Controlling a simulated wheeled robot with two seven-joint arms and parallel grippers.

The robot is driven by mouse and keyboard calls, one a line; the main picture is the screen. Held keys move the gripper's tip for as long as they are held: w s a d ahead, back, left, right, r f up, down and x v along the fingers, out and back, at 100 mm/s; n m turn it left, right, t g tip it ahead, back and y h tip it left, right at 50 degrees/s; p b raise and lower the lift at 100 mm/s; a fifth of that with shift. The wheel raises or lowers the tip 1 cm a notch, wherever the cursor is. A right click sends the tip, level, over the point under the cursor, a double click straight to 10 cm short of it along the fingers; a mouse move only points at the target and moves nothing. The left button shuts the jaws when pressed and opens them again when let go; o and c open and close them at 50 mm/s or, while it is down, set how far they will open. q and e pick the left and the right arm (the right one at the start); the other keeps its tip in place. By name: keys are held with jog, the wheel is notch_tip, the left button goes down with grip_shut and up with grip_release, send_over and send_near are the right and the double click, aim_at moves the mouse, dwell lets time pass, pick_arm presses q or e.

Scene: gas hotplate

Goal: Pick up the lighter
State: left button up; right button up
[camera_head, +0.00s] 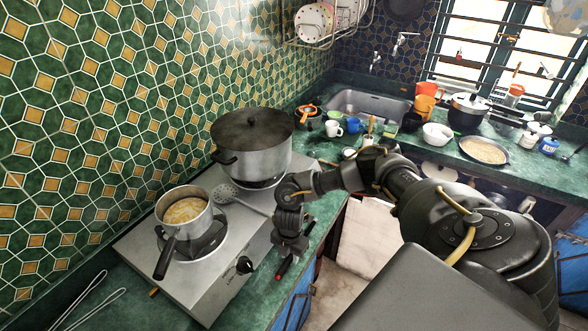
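A small red and black lighter (284,267) lies on the green counter, between the right side of the hotplate and the counter's front edge. Its far part is hidden by my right gripper (291,246), which is just above and beyond the red end, pointing down. The fingers are small and dark, so I cannot tell whether they are open or shut, or whether they touch the lighter. My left gripper is not in view.
The steel gas hotplate (232,268) carries a large lidded pot (262,160) and a small pan of yellowish food (184,212). A slotted spoon (228,194) lies across it. Tongs (92,303) lie at lower left. Crockery crowds the counter by the sink (368,104).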

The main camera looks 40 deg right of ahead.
grip_shut()
jog(key=shift+s+r+b, duration=0.1)
jog(key=shift+r+b, duration=0.35)
jog(key=shift+b, duration=0.15)
notch_tip(320, 180, up, 6)
jog(key=shift+b, duration=0.85)
jog(key=s+d+b, duration=0.2)
jog(key=s+d, duration=0.1)
jog(key=s, duration=0.6)
jog(key=s+d+b, duration=0.2)
jog(key=s+b, duration=0.1)
jog(key=s, duration=0.7)
jog(key=shift+d, duration=0.4)
jog(key=shift+w+a, duration=0.1)
jog(key=shift+w, duration=0.05)
